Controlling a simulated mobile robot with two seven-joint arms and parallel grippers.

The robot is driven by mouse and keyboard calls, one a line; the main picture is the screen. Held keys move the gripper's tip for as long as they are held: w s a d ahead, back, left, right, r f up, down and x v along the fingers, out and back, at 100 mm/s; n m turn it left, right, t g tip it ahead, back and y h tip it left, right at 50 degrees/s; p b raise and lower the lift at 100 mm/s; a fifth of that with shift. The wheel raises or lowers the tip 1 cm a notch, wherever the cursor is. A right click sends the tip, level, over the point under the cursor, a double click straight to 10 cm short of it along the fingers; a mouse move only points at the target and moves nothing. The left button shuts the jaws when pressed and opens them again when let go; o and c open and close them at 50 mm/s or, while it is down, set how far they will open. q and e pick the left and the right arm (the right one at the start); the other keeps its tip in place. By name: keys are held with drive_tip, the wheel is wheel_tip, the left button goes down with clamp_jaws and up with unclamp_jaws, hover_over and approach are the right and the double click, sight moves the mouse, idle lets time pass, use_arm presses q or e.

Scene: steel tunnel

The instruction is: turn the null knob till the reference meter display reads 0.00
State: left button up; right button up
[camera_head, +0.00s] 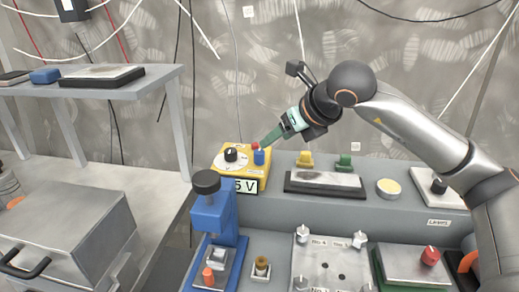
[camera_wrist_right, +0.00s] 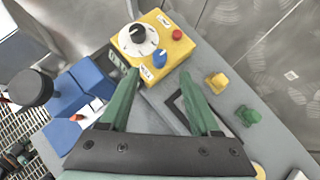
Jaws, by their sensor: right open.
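The yellow meter box (camera_head: 226,170) stands on the grey bench. A black knob on a white dial (camera_head: 231,155), a blue knob (camera_head: 259,157) and a red button (camera_head: 255,146) sit on its top. The labels are too small to read, so I cannot tell which knob is the null knob. In the right wrist view the blue knob (camera_wrist_right: 159,59) shows between and beyond the fingertips (camera_wrist_right: 158,73).
The blue stand (camera_head: 210,215) with a black top rises in front of the box. A yellow piece (camera_head: 304,159) and a green piece (camera_head: 343,162) stand to its right, behind a flat plate (camera_head: 325,181). A grey shelf (camera_head: 120,88) is at the left.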

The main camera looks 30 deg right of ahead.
sight(260, 151)
drive_tip(key=x, duration=1)
drive_tip(key=shift+w+f, duration=0.15)
drive_tip(key=shift+f, duration=0.2)
clamp_jaws()
